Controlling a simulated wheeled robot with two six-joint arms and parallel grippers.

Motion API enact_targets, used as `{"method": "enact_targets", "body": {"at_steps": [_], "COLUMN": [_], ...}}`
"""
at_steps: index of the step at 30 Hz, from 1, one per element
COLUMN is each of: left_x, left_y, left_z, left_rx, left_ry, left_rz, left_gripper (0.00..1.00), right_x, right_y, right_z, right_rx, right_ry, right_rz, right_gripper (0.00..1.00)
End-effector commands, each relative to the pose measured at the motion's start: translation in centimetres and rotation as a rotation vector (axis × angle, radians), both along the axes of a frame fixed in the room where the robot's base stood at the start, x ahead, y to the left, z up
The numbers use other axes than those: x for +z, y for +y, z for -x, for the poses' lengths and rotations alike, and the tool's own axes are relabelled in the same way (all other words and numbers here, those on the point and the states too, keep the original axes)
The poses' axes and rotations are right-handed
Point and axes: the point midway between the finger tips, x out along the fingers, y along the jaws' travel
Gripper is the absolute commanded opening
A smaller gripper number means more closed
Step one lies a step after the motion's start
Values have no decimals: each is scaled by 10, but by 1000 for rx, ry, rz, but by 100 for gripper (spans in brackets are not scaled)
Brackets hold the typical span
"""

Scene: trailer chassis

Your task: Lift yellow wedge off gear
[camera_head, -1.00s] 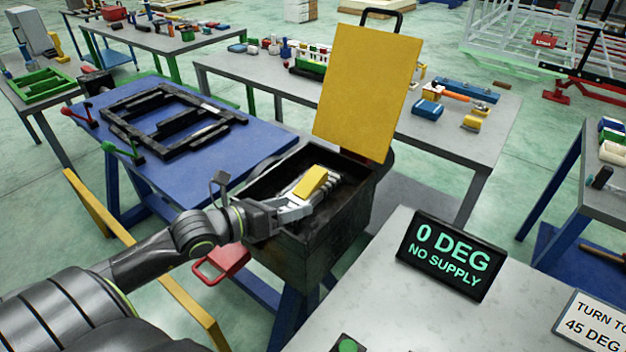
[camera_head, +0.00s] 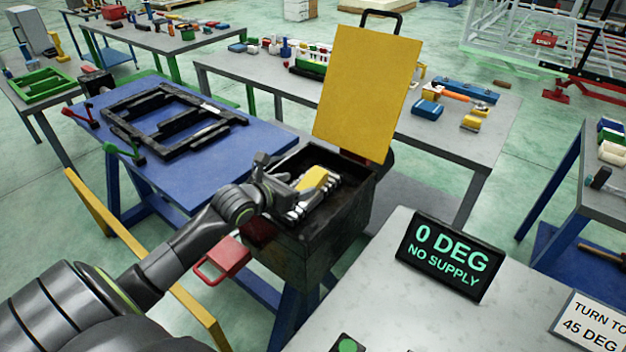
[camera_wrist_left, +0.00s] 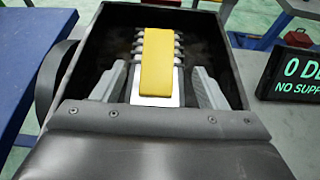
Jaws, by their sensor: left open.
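The yellow wedge (camera_head: 316,178) lies on the grey, ribbed gear (camera_head: 302,207) inside an open dark box (camera_head: 310,240). My right gripper is not in view.
A yellow lid (camera_head: 367,92) stands raised at the box's back. A red handled part (camera_head: 222,260) juts out at the lower left of the box. A blue table (camera_head: 200,170) with a black frame lies left. A display (camera_head: 450,255) reads "0 DEG NO SUPPLY".

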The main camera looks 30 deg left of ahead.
Motion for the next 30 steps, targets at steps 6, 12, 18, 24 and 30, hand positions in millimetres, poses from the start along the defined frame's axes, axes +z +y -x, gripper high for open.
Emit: {"method": "enact_targets", "body": {"at_steps": [6,12,18,24,30], "left_x": [-8,-12,-16,-26,-30], "left_y": [-3,-3,-3,-3,-4], "left_z": [-24,-31,-49,-69,-77], "left_rx": [-1,-1,0,0,-1], "left_ry": [-2,0,0,-1,-1], "left_rz": [4,1,4,5,2], "left_gripper": [66,66,66,66,66], "right_x": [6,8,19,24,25], "right_y": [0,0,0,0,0], "right_z": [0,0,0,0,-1], "right_rx": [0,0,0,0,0], "right_ry": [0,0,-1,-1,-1], "right_rz": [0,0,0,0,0], "right_gripper": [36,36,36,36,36]}}
